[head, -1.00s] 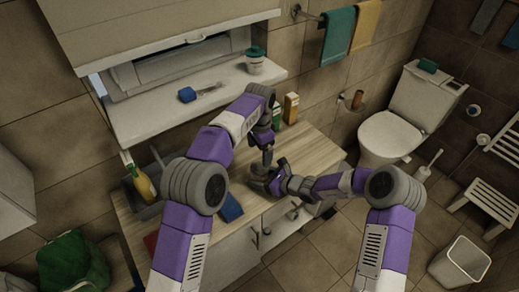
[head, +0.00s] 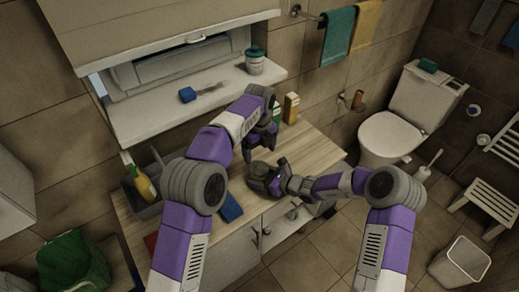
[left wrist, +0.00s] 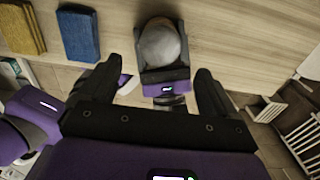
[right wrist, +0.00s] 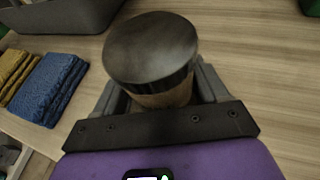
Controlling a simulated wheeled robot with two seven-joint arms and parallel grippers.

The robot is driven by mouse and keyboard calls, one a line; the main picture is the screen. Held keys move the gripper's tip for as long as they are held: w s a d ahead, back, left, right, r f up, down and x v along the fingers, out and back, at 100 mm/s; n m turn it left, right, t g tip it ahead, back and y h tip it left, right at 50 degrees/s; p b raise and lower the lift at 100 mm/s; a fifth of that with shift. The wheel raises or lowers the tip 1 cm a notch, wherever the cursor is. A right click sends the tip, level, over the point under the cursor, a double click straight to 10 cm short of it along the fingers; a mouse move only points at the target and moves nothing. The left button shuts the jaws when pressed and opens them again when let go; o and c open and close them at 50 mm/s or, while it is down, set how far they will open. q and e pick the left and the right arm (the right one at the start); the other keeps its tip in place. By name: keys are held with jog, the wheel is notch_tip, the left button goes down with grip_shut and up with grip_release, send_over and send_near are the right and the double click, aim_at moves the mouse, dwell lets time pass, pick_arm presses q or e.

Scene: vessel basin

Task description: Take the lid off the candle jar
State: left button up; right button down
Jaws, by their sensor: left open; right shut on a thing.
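The candle jar (right wrist: 165,97) stands on the wooden countertop, with a brownish body and a dark round lid (right wrist: 150,48) on its top. In the head view the dark lid (head: 260,169) shows at the counter's middle; in the left wrist view its rounded grey top (left wrist: 158,42) lies ahead of the fingers. My right gripper (right wrist: 160,92) is shut around the jar body below the lid. My left gripper (head: 256,143) is open and empty, above and behind the jar, not touching the lid. Most of the jar body is hidden by the right gripper.
A blue cloth (right wrist: 47,88) and a yellow cloth (right wrist: 13,70) lie on the counter left of the jar. A dark basin (right wrist: 70,14) is at the back left. An orange-and-white carton (head: 291,108) stands behind the arms. The counter right of the jar is clear.

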aim_at(260, 168)
pick_arm(q)
notch_tip(260, 168, down, 8)
jog(key=shift+r, duration=0.1)
dwell(0.4)
